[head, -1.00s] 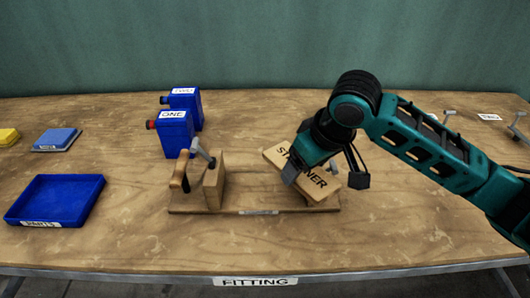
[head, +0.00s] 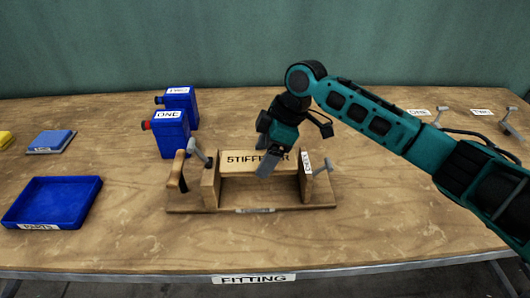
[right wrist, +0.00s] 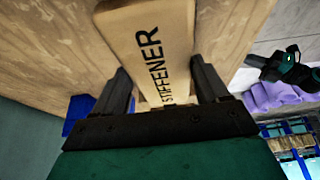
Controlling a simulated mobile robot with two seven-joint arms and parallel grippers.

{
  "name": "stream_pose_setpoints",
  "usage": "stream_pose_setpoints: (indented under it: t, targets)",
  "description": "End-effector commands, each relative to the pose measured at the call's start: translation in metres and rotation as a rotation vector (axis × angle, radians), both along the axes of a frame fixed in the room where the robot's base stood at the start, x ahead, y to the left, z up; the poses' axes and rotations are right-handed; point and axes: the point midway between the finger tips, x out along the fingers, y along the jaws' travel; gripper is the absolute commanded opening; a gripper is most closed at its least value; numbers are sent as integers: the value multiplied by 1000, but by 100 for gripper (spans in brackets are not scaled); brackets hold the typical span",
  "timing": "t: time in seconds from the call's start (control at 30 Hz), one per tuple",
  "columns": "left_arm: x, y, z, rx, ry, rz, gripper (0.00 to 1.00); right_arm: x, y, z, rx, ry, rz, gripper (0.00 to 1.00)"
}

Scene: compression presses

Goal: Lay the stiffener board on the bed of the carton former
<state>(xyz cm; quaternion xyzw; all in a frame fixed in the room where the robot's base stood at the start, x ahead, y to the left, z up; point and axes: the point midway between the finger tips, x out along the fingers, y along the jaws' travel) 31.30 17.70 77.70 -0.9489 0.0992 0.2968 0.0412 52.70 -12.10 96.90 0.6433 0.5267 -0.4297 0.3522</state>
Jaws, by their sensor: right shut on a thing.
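The stiffener board (head: 235,163) is a light wooden board with black lettering. In the head view it lies about level between the two upright end blocks of the wooden carton former (head: 190,207). My right gripper (head: 266,168) is shut on the board and hides part of its lettering. In the right wrist view the board (right wrist: 147,38) runs between the two fingers. Whether its underside touches the bed cannot be told.
Blue containers ONE (head: 170,135) and TWO (head: 180,97) stand behind. A blue parts tray (head: 50,200) is at left. The table front is clear.

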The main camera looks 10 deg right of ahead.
Motion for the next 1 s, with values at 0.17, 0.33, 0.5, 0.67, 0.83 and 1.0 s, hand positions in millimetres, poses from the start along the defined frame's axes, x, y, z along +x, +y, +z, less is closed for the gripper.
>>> stream_pose_setpoints:
  t: [0.17,0.33,0.5,0.67,0.83,1.0]
  targets:
    - [0,0,0,0,0,0,0,0,0,0,7,0,-1,41]
    - [0,0,-3,0,-1,0,0,0,0,-9,7,0,-1,41]
    - [1,0,-5,1,-3,0,0,0,0,-23,5,1,-1,41]
    - [3,0,-8,0,-7,0,0,0,0,-36,7,0,-1,41]
    - [4,0,-10,0,-8,1,0,0,0,-49,6,1,-2,41]
    - [4,0,-11,0,-7,1,0,0,0,-62,6,0,-1,41]
